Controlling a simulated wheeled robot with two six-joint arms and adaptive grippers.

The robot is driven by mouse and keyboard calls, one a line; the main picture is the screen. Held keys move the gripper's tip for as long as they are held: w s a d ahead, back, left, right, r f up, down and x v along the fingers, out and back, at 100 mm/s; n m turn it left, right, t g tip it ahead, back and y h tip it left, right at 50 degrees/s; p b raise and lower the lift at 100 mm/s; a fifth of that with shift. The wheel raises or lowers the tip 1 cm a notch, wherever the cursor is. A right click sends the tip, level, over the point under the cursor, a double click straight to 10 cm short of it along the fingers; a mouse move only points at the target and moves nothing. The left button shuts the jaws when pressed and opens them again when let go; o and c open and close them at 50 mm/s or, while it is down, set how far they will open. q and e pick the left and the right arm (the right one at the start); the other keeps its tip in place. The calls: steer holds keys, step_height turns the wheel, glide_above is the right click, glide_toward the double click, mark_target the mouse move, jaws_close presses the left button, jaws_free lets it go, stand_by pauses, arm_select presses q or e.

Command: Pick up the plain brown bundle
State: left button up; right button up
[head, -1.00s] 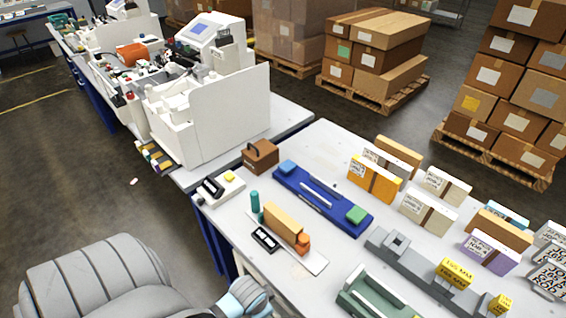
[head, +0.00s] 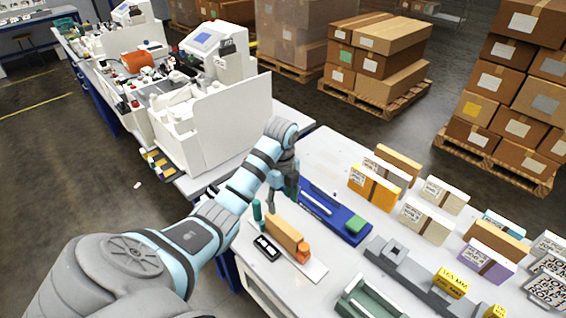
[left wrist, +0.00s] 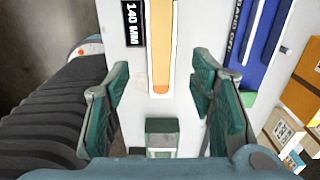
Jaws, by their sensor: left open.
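Two plain brown bundles without visible print stand on the table in the head view. One brown bundle (head: 400,161) is in the back row behind a white one, and the other brown bundle (head: 498,243) is at the right behind a purple one. I cannot tell which is the task's. My left gripper (head: 283,194) is over the left part of the table, well left of both, partly hidden by its own arm. In the left wrist view the gripper (left wrist: 161,70) is open and empty, above a tan bar (left wrist: 161,40). My right gripper is not in view.
Labelled bundles stand close together, among them an orange one (head: 374,187), a white one (head: 424,220) and a purple one (head: 486,258). A blue tray (head: 333,222), grey rail (head: 410,272) and green holder (head: 362,300) lie nearer. A white machine (head: 235,115) stands behind left.

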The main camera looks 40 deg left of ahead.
arm_select(q)
steer(key=b, duration=0.2)
glide_above(283, 225)
step_height(283, 225, down, 5)
steer(key=shift+s+a+r, duration=0.15)
steer(key=shift+r, duration=0.05)
steer(key=f, duration=0.8)
steer(key=shift+d+f, duration=0.2)
steer(key=shift+d, duration=0.05)
jaws_close()
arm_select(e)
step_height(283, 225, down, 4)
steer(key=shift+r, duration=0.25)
